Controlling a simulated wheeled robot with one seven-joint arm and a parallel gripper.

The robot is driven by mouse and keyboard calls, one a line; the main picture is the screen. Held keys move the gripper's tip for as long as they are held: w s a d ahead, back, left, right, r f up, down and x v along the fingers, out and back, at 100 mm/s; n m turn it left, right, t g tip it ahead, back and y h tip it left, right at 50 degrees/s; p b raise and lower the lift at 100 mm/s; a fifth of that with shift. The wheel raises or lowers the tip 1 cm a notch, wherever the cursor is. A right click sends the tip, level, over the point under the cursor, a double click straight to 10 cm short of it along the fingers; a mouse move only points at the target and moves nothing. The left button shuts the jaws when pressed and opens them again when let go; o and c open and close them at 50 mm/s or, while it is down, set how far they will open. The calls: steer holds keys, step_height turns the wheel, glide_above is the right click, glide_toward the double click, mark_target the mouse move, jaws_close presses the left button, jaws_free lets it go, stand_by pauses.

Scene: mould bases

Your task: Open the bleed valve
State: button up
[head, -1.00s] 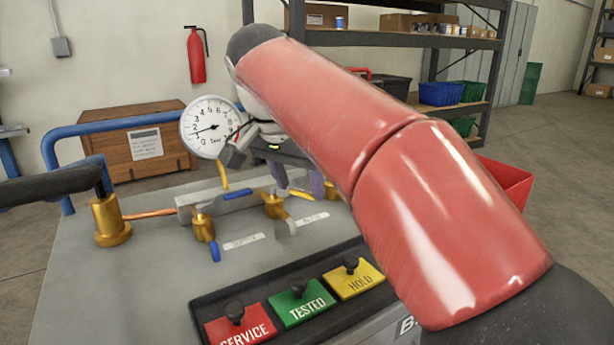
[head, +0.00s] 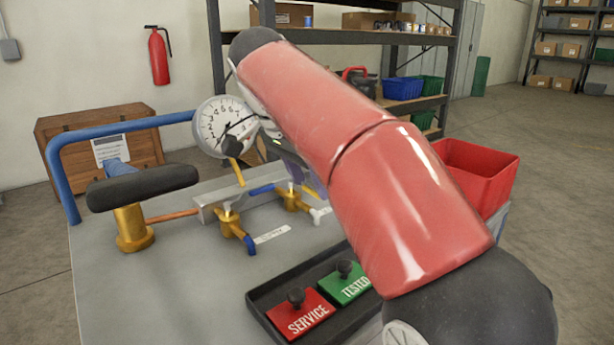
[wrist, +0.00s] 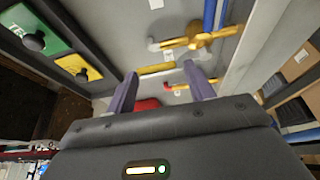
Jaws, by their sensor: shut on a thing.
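The bench (head: 130,290) carries a row of brass valves. Another brass valve (head: 293,200) has a white-tipped lever (head: 320,213) and also shows in the wrist view (wrist: 200,38). A yellow bar-like lever (wrist: 157,69) lies between the purple fingers of my gripper (wrist: 160,75), which is shut on it. In the head view my red arm hides most of my gripper. A round white gauge (head: 224,126) stands behind the valves. I cannot tell from labels which valve is the bleed valve.
A dark tray (head: 262,312) holds SERVICE (head: 300,315) and TESTED (head: 350,287) tags with black knobs. A black padded handle (head: 140,187) stands on a brass post at left. A blue rail (head: 120,128) borders the bench; a red bin (head: 475,180) is at right.

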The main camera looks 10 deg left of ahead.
steer(key=o, duration=1.4)
steer(key=shift+s+a+r, duration=0.15)
steer(key=shift+a+r, duration=0.1)
steer(key=shift+r, duration=0.25)
steer(key=s+a, duration=0.3)
steer(key=s+a+r, duration=0.1)
steer(key=s+a, duration=0.5)
steer(key=shift+r, duration=0.35)
